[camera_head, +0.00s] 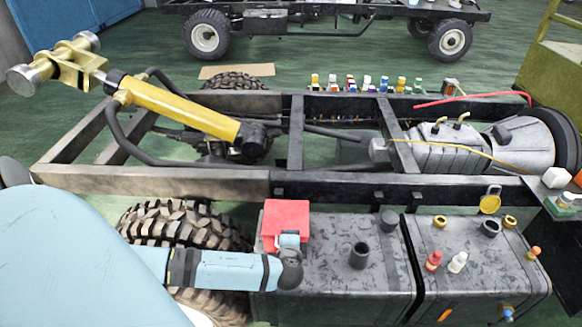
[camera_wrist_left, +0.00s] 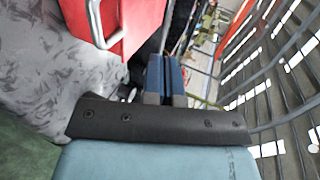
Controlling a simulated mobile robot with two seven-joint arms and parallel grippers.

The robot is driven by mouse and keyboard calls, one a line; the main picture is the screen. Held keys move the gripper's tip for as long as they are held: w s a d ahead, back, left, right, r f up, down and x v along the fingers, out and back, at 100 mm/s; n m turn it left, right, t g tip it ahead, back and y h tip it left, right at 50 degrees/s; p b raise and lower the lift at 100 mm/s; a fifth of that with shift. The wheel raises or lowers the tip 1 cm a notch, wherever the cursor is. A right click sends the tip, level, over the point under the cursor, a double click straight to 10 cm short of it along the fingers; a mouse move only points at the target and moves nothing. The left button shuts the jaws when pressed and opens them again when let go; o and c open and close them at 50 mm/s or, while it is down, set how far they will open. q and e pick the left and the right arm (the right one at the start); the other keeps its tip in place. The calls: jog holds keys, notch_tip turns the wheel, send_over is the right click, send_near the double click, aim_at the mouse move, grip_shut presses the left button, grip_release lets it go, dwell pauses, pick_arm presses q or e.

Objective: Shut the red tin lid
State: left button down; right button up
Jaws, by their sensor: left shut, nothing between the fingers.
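The red tin (camera_head: 286,216) sits on the grey tank (camera_head: 335,230), at its far left corner in the head view. In the left wrist view the red tin (camera_wrist_left: 142,22) fills the upper left, with a bright metal handle or latch (camera_wrist_left: 97,25) along it. I cannot tell how far its lid stands open. My left gripper (camera_head: 289,241) is at the tin's near side, its fingers hard to make out there. In the left wrist view my left gripper (camera_wrist_left: 165,78) is shut and empty, its blue fingertips beside the tin. My right gripper is not in view.
A black filler neck (camera_head: 359,256) rises from the tank right of the tin. A second tank (camera_head: 470,275) carries small red and white bottles. The dark chassis rail (camera_head: 400,187) runs behind the tin. A large tyre (camera_head: 180,222) lies to the left.

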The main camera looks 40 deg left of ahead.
pick_arm(q)
jog(key=shift+s+d+f+b, duration=0.15)
jog(key=shift+f+b, duration=0.25)
jog(key=shift+f, duration=0.55)
jog(key=shift+s+d+f+b, duration=0.2)
jog(key=shift+f+b, duration=0.2)
jog(key=shift+f, duration=0.5)
jog(key=shift+s+d+f+b, duration=0.15)
jog(key=shift+f+b, duration=0.25)
jog(key=shift+f, duration=0.55)
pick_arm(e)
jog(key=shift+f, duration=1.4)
pick_arm(q)
jog(key=shift+a+r, duration=0.1)
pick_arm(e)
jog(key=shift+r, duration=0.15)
